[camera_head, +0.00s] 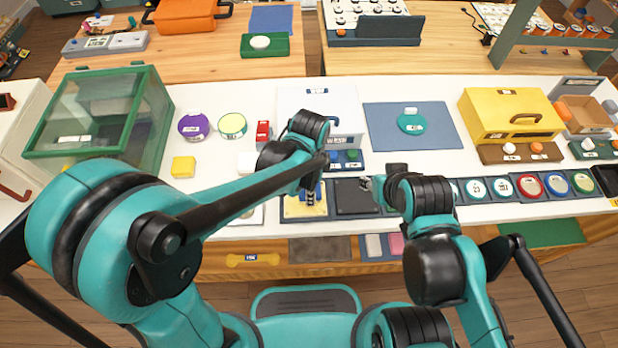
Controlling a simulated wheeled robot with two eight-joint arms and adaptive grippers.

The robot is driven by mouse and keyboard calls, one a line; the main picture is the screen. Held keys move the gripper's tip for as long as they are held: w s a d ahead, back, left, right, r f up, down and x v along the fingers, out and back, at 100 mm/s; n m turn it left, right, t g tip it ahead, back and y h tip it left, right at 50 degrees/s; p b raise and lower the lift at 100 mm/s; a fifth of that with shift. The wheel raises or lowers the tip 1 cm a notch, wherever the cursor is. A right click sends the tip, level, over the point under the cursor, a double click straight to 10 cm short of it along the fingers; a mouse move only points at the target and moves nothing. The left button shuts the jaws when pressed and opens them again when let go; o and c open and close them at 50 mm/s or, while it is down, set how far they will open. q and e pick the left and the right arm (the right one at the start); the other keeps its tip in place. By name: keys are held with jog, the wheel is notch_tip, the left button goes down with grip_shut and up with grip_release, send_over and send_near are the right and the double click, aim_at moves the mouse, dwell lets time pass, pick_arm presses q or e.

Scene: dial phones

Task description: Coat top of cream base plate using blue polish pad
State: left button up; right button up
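The cream base plate (291,212) lies near the front edge of the white table, left of a dark square plate. My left gripper (311,197) points down over its right part. Blue shows at the fingertips, and this looks like the blue polish pad (319,189) held between them. The arm and fingers hide most of the pad, and I cannot tell whether it touches the plate. My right gripper (366,183) hovers over the right side of the dark plate, apart from the cream plate. Its fingers are too small to read.
A tray of blue and green knobs (347,160) stands behind the dark plate (352,197). A row of round dials (502,187) runs to the right. A green glass case (100,120) is at left, a yellow box (512,113) at right. The blue-grey mat (440,135) is mostly clear.

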pick_arm(q)
jog(key=shift+s+f, duration=0.1)
jog(key=shift+s, duration=0.1)
jog(key=shift+w+b, duration=0.35)
jog(key=shift+w, duration=2.2)
jog(key=shift+s, duration=0.6)
jog(key=shift+s+p, duration=0.3)
jog(key=shift+s, duration=1.65)
jog(key=shift+r, duration=0.25)
jog(key=shift+r+p, duration=2.4)
jog(key=shift+r, duration=0.5)
